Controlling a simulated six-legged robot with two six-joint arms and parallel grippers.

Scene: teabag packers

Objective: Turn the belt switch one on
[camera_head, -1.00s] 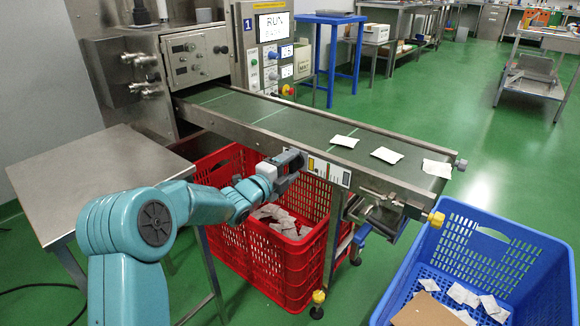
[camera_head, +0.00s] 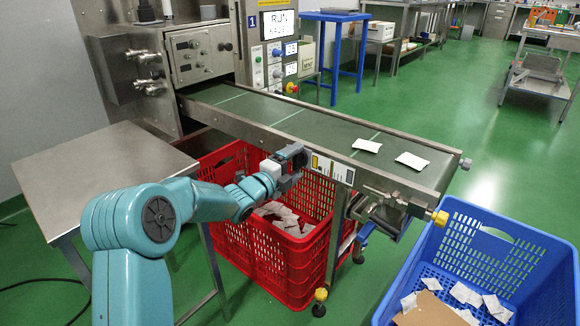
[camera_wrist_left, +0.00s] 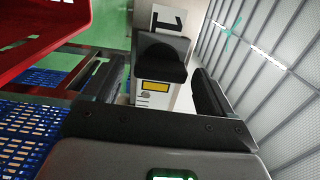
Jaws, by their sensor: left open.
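My left gripper (camera_head: 296,158) is at the near side of the conveyor, by a white plate (camera_head: 333,168) with yellow and dark markings. In the left wrist view, its two dark fingers (camera_wrist_left: 160,88) stand apart. A black knob-like part (camera_wrist_left: 162,57), apparently the switch, shows between and beyond them on a white panel with a yellow label (camera_wrist_left: 155,86). The fingers look clear of the knob on both sides; I cannot tell the exact depth or the knob's setting. In the head view the gripper hides the switch. My right gripper is not in view.
The conveyor belt (camera_head: 315,125) carries two white teabags (camera_head: 367,146) near its right end. A red crate (camera_head: 262,262) with teabags stands below my left arm, a blue crate (camera_head: 480,245) at the right. A steel table (camera_head: 105,178) is at left. The control panel screen (camera_head: 277,24) reads RUN.

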